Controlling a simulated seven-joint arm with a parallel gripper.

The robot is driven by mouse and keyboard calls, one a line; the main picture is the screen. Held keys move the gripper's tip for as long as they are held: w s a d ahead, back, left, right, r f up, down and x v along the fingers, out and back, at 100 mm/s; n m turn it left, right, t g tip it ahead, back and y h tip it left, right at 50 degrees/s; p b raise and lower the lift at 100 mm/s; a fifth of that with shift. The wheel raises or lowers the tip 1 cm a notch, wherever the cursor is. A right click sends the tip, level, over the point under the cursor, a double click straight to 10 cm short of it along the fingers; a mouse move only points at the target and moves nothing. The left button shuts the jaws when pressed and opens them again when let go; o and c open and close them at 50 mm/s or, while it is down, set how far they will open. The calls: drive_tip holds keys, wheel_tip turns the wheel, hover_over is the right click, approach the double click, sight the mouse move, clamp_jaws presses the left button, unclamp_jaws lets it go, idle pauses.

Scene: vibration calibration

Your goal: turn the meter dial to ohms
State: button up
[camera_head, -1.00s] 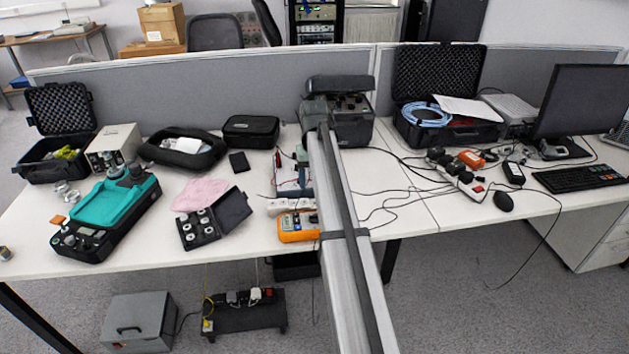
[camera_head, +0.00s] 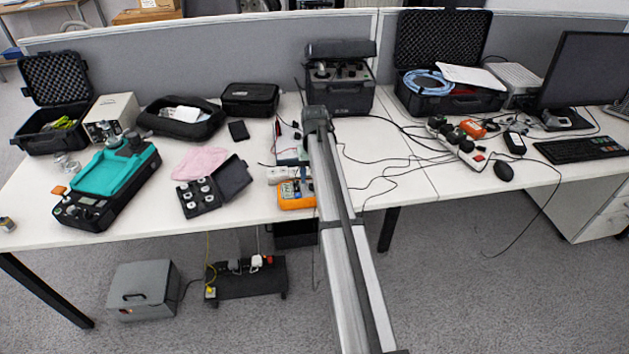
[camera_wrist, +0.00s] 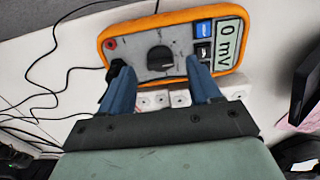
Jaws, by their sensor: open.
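The orange meter (camera_wrist: 115,33) lies on the table under my gripper in the wrist view. Its black dial (camera_wrist: 160,58) sits in the middle of a grey face, and its display (camera_wrist: 227,38) reads 0 mV. My gripper (camera_wrist: 156,66) is open, with its two blue fingers apart at either side of the dial. I cannot tell whether either finger touches it. In the head view the meter (camera_head: 293,197) is at the table's front edge, just left of my arm, which hides part of it.
A white socket strip (camera_wrist: 155,100) lies beside the meter. In the head view an open black box of small parts (camera_head: 200,195) and a pink cloth (camera_head: 200,162) lie to the left. Loose black cables (camera_head: 375,180) run to the right. Bare table shows between these things.

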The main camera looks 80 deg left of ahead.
drive_tip(key=shift+f, duration=1.45)
drive_tip(key=shift+c, duration=0.2)
drive_tip(key=c, duration=1)
drive_tip(key=m, duration=0.3)
drive_tip(key=shift+m, duration=2.3)
drive_tip(key=shift+s, duration=0.1)
